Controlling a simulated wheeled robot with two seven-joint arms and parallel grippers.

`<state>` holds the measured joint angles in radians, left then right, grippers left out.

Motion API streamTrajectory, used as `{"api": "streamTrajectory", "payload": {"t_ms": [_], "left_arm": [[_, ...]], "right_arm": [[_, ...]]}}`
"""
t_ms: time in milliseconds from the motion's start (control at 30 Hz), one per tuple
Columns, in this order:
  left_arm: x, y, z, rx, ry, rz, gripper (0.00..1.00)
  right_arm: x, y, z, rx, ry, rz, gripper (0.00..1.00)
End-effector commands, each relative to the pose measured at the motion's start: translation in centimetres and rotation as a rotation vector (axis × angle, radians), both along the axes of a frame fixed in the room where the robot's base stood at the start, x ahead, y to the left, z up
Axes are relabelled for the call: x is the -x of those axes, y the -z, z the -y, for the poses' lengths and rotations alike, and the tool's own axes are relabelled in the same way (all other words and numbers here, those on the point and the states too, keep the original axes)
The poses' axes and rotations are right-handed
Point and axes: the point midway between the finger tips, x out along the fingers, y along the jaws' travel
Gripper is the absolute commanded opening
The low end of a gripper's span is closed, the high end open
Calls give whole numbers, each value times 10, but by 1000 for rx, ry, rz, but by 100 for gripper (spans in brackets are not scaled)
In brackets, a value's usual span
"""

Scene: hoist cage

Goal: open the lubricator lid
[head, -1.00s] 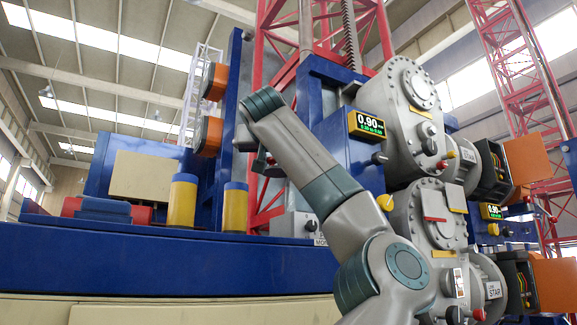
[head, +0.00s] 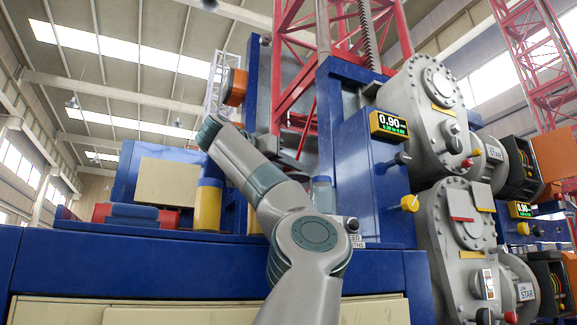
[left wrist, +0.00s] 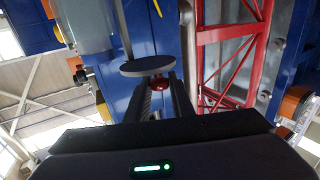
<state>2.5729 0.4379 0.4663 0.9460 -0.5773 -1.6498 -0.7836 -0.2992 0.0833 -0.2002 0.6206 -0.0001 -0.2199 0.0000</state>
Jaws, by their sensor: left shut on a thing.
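My left gripper (left wrist: 162,88) shows at close range in the left wrist view. Its two dark fingers are shut on a small red knob (left wrist: 160,82) just under a round grey disc (left wrist: 147,66), which looks like the lubricator lid. A clear bluish jar (head: 323,195), probably the lubricator, stands on the blue ledge below and right of the hand. Whether disc and jar touch cannot be told. My right gripper is not in view.
A blue cabinet with a display (head: 388,125) and a yellow knob (head: 410,203) stands right of the jar. Large grey gear housings (head: 425,115) are farther right. A yellow cylinder (head: 208,205) stands left of the arm. The red lattice mast (head: 300,75) rises behind.

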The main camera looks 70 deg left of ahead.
Motion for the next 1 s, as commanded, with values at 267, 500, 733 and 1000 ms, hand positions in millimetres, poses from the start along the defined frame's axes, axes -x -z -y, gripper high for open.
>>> {"api": "streamTrajectory", "payload": {"t_ms": [267,500,733,1000], "left_arm": [[0,-1,0,-1,-1,2,0],[0,-1,0,0,-1,1,38],[1,0,1,0,-1,1,38],[18,2,10,-1,-1,2,38]], "right_arm": [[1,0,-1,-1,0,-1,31],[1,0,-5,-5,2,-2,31],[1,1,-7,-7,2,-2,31],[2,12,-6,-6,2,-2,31]]}}
